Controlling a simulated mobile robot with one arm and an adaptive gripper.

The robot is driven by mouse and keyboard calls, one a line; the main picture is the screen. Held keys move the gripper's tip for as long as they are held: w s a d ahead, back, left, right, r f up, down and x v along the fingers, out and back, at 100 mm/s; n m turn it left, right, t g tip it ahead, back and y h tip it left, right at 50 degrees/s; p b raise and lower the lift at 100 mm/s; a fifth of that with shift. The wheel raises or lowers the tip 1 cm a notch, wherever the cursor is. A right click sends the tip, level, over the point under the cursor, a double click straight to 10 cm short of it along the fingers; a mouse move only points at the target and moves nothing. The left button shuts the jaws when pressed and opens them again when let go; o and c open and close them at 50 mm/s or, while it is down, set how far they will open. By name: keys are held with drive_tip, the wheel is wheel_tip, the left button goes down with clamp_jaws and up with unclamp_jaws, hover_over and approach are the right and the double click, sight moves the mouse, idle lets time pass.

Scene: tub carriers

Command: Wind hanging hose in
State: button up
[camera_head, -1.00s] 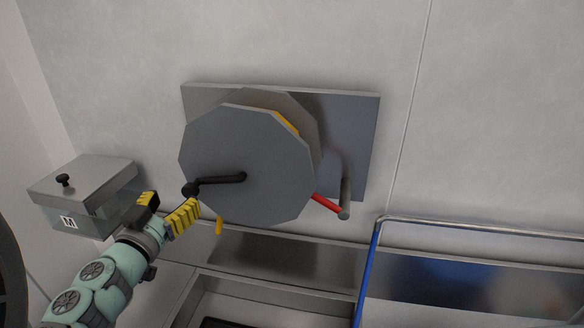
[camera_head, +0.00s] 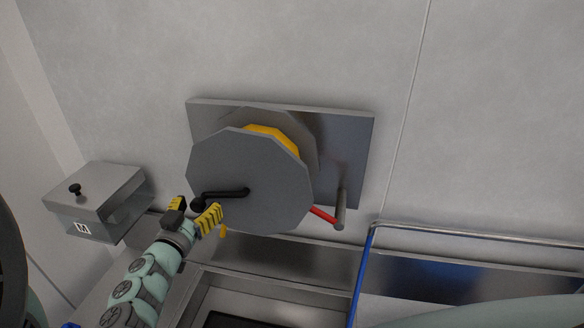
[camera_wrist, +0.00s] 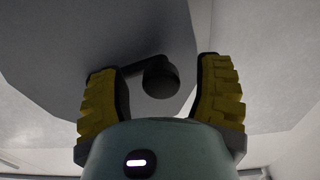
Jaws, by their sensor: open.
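The hose reel is a grey many-sided disc (camera_head: 255,200) on a grey wall plate (camera_head: 350,135), with yellow hose (camera_head: 275,138) showing at its upper edge. A short yellow hose end (camera_head: 223,231) shows below the reel, partly behind my gripper. A black crank (camera_head: 228,193) runs left from the disc's middle to a round dark knob (camera_head: 198,203). My gripper (camera_head: 193,209) is open, with its yellow-and-black fingers at the knob. In the wrist view the knob (camera_wrist: 161,78) sits between the two fingers, with gaps on both sides.
A red lever (camera_head: 323,215) and a grey upright bar (camera_head: 340,209) stand right of the reel. A blue post (camera_head: 361,275) and metal rail (camera_head: 480,235) are at the lower right.

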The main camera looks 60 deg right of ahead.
drive_tip(key=shift+x, duration=1.1)
drive_tip(key=shift+w, duration=0.1)
clamp_jaws()
